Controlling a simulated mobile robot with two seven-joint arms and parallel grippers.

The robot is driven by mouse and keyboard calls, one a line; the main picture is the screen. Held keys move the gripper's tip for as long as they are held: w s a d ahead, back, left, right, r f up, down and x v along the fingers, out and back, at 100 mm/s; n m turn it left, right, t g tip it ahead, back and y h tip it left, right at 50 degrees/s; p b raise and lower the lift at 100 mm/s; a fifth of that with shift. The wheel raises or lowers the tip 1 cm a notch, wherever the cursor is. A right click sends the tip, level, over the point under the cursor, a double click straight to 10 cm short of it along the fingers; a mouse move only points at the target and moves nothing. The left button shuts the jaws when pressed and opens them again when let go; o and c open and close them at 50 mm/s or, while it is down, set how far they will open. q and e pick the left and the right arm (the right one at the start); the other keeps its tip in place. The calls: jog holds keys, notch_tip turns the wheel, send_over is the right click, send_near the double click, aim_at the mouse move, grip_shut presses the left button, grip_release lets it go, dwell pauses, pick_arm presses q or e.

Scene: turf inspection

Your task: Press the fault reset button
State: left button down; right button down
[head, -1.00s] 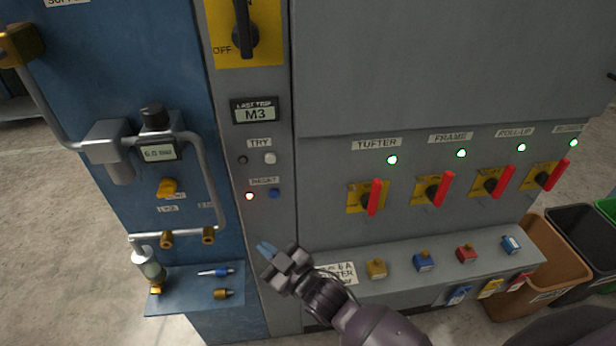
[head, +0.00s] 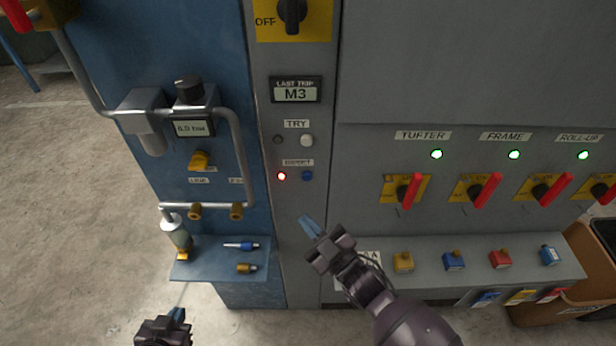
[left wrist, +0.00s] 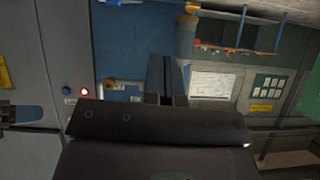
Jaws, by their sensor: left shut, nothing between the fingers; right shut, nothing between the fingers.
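The blue reset button (head: 307,175) is on the narrow grey panel, under a small blurred label and right of a lit red lamp (head: 281,176). In the left wrist view the blue button (left wrist: 67,89) and red lamp (left wrist: 84,91) show at the left. My right gripper (head: 310,227) is shut and empty, its blue fingertips below the button and apart from it in the picture. My left gripper (head: 178,315) is shut and empty at the bottom left, low in front of the blue cabinet and away from the button.
A white button (head: 307,140) sits just above, under the TRY label. Left is a blue panel with pipes (head: 232,140) and a small shelf (head: 205,270). Right are red-handled switches (head: 410,190) and a ledge with several padlocks (head: 453,260). A brown bin (head: 590,260) stands at right.

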aim_at(307, 177)
pick_arm(q)
jog(key=shift+w, duration=0.15)
pick_arm(e)
jog(key=shift+w, duration=0.1)
